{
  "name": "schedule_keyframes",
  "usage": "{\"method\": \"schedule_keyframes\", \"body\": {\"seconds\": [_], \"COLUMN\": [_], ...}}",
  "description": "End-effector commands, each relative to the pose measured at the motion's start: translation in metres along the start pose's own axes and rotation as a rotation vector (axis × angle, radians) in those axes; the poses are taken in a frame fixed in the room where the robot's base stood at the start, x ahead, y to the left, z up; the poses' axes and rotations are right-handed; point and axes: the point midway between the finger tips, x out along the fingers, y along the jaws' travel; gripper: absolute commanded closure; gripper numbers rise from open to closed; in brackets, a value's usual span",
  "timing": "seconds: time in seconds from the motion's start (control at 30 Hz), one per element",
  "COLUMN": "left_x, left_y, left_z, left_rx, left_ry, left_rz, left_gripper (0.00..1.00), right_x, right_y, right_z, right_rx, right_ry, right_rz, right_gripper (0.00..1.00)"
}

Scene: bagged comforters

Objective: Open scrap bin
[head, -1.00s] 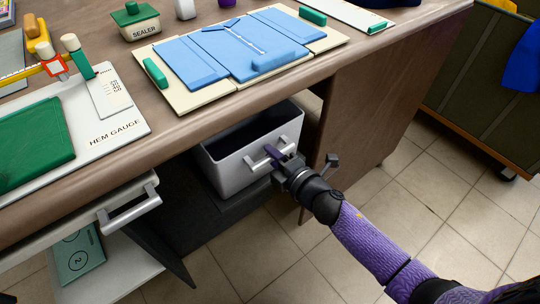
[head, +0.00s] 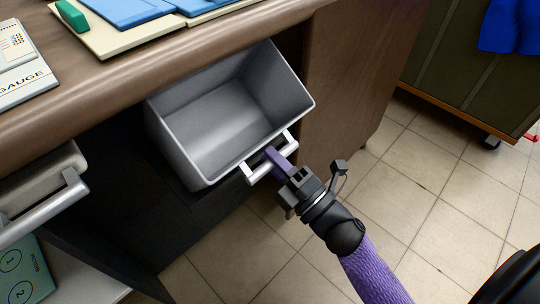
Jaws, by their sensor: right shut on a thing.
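The scrap bin (head: 178,148) is a grey, open-topped box under the wooden table, pulled out and tilted forward. Its inside looks empty. A light bar handle (head: 256,172) is on its front. My right gripper (head: 276,160) is shut on this handle; its purple fingers hide part of the bar. My left gripper is not in view.
A drawer with a handle (head: 45,200) sticks out at the left. A wooden side panel (head: 350,85) stands right of the bin.

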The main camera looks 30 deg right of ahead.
Motion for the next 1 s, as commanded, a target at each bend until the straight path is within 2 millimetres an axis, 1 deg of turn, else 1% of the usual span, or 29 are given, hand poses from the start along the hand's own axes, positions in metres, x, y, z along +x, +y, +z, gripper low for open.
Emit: {"method": "schedule_keyframes", "body": {"seconds": [0.4,0.43,0.47,0.5,0.57,0.6,0.87,0.93,1.0], "left_x": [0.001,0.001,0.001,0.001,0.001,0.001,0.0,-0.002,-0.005], "left_y": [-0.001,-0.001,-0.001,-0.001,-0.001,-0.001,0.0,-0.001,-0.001], "left_z": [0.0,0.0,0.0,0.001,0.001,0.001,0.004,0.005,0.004], "left_rx": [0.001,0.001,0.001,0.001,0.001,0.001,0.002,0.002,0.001], "left_ry": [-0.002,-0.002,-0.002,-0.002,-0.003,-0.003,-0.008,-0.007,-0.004], "left_rz": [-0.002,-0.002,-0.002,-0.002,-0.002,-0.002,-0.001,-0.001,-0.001], "left_gripper": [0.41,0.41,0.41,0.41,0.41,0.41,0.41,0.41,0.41], "right_x": [-0.001,-0.001,-0.001,-0.001,-0.001,-0.001,-0.002,-0.01,-0.026], "right_y": [-0.002,-0.002,-0.002,-0.002,-0.002,-0.002,-0.001,-0.001,0.0], "right_z": [0.0,0.0,0.0,0.0,0.0,0.0,0.0,0.0,0.0], "right_rx": [-0.001,-0.001,-0.001,-0.001,0.0,0.0,0.0,0.001,0.003], "right_ry": [0.0,0.0,0.0,0.0,0.0,0.0,0.0,-0.002,-0.003], "right_rz": [-0.004,-0.004,-0.004,-0.004,-0.003,-0.003,-0.002,-0.004,-0.006], "right_gripper": [1.0,0.72,0.66,0.58,0.45,0.41,0.41,0.41,0.41]}}
